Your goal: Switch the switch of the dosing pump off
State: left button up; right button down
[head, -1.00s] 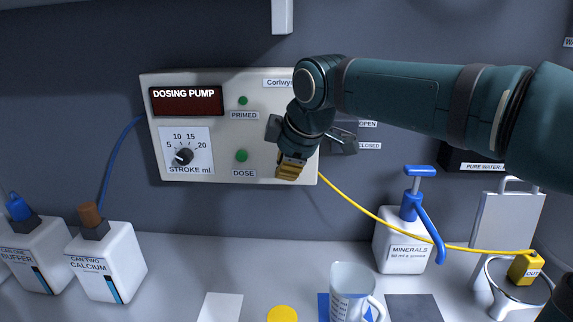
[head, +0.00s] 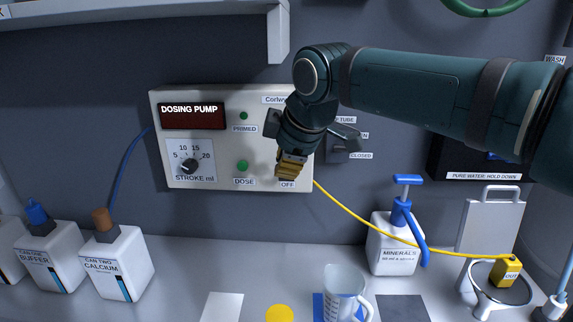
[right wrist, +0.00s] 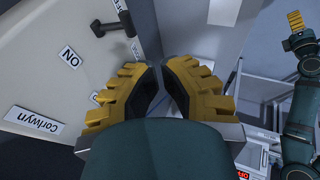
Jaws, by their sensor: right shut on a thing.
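The dosing pump (head: 222,140) is a pale wall panel with a dark display, a dial and green lamps. Its OFF label (head: 287,184) shows just below my right gripper (head: 290,171), which hides the switch in the head view. In the right wrist view, the dark switch lever (right wrist: 115,26) sticks out beside the ON label (right wrist: 70,57). My right gripper (right wrist: 162,82) has its yellow fingers closed together there; what is between them cannot be made out. The lever appears beyond and left of the fingertips. My left gripper (right wrist: 295,21) shows small at upper right.
A dark tube valve (head: 340,146) is on the wall just right of the pump. A yellow hose (head: 372,230) runs to the right. Calcium (head: 118,262) and minerals (head: 393,250) containers and a clear jug (head: 342,297) stand on the counter.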

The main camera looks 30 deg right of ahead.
pick_arm(q)
jog(key=shift+w+r+p, duration=0.35)
jog(key=shift+w+p, duration=0.1)
jog(key=shift+w, duration=0.15)
pick_arm(e)
jog(key=s+v, duration=0.1)
jog(key=v, duration=0.5)
jog(key=shift+s+a+f, duration=0.25)
jog(key=shift+a, duration=0.2)
pick_arm(q)
jog(key=shift+s, duration=0.1)
